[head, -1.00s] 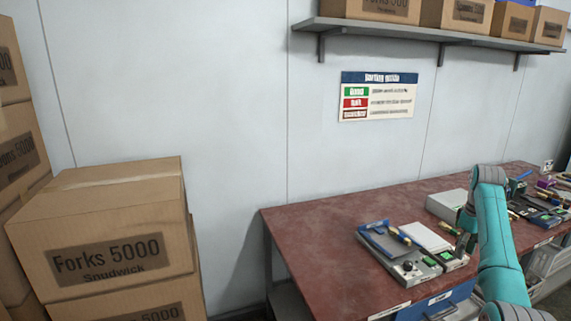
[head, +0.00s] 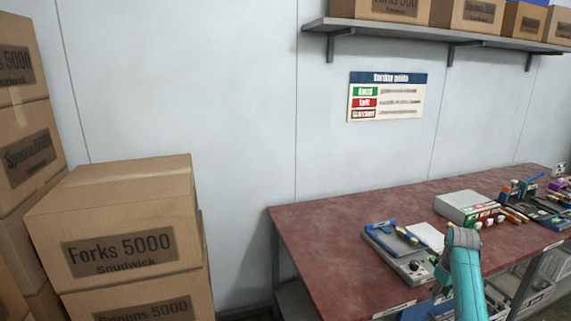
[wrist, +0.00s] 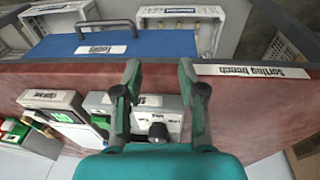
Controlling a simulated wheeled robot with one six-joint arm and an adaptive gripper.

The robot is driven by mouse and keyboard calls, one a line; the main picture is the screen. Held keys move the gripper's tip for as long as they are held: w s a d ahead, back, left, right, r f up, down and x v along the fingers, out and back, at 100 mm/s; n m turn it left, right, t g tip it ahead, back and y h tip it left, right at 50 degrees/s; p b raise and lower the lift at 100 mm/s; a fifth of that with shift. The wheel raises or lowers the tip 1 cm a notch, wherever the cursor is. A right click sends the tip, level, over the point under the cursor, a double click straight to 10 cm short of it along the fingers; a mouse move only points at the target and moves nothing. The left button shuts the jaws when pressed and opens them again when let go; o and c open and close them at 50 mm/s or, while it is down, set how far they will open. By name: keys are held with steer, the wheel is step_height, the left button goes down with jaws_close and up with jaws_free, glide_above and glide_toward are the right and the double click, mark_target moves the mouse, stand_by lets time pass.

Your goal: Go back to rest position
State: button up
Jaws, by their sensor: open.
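My gripper (wrist: 158,85) is open in the wrist view, its two fingers apart with nothing between them. It hangs over the front part of the red workbench, above a small grey device with a dark knob (wrist: 158,131). In the head view my teal arm stands at the lower right, in front of the red workbench (head: 335,240), and hides the gripper's fingers.
A blue drawer (wrist: 90,40) sits under the front edge. Cardboard boxes (head: 120,245) stand at left. A shelf (head: 440,36) runs above.

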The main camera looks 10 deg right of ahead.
steer(key=s+a+f+t+h, duration=0.1)
steer(key=s+a+f+t, duration=0.15)
steer(key=a+f, duration=0.65)
steer(key=s+a+f+t, duration=0.1)
steer(key=s+a+f, duration=0.4)
steer(key=f, duration=0.6)
steer(key=s+a+f+t, duration=0.1)
steer(key=s+a+f, duration=0.2)
steer(key=s+a, duration=0.4)
steer(key=s+a+f+t, duration=0.2)
steer(key=s+a+f, duration=0.1)
steer(key=s+a, duration=0.4)
steer(key=s+a+r+t, duration=0.2)
steer(key=s+a+r, duration=0.25)
steer(key=s, duration=0.35)
steer(key=s+a+r+t, duration=0.1)
steer(key=s+a+r, duration=0.2)
steer(key=s+a, duration=0.4)
steer(key=s+a+r+t+y, duration=0.1)
steer(key=s+r+t, duration=0.1)
steer(key=s+r, duration=0.5)
steer(key=s+a+r+t+y, duration=0.1)
steer(key=s+a+r+t, duration=0.1)
steer(key=s+r, duration=0.6)
step_height(320, 180, up, 7)
steer(key=shift+s+a+f+m, duration=0.15)
steer(key=shift+a+m, duration=0.1)
steer(key=shift+m, duration=0.15)
